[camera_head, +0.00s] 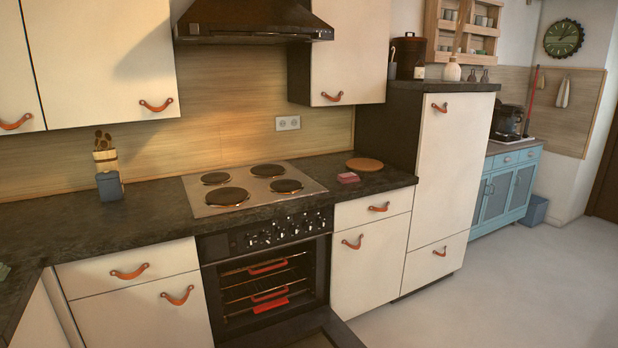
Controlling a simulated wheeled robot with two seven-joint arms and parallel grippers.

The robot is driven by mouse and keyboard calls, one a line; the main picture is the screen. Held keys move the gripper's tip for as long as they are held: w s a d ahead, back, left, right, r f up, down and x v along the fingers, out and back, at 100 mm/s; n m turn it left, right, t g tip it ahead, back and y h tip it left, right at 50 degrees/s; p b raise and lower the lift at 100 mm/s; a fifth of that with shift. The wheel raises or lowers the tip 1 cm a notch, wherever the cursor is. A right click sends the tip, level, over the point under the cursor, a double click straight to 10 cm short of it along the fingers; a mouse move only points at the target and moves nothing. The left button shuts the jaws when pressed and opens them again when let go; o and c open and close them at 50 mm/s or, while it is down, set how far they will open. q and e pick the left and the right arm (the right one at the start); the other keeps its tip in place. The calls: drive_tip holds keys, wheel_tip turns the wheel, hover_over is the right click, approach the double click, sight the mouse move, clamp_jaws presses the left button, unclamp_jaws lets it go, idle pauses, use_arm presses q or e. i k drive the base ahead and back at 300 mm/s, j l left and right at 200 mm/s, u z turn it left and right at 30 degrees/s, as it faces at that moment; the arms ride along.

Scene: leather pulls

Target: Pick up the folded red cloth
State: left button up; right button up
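A small pinkish-red folded-looking thing (348,177), which looks like the folded red cloth, lies on the dark countertop (385,182) right of the stove. It lies apart from the round brown board (364,164) behind it. In the open oven (262,283) below, a flat red thing (270,304) lies low inside; I cannot tell whether it is cloth. Neither of my grippers is in view.
The oven door (305,332) hangs open into the floor space in front. A cooktop (250,188) with several round plates is left of the red thing. A tall white cabinet (447,165) stands to its right. The grey floor (480,300) at right is clear.

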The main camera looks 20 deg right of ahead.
sight(350, 176)
drive_tip(key=i+l+u, duration=0.1)
drive_tip(key=l+u, duration=0.2)
drive_tip(key=i+l+u, duration=0.1)
drive_tip(key=l+u, duration=0.2)
drive_tip(key=l, duration=0.15)
drive_tip(key=l+u, duration=0.3)
drive_tip(key=i+l, duration=0.05)
drive_tip(key=l, duration=0.05)
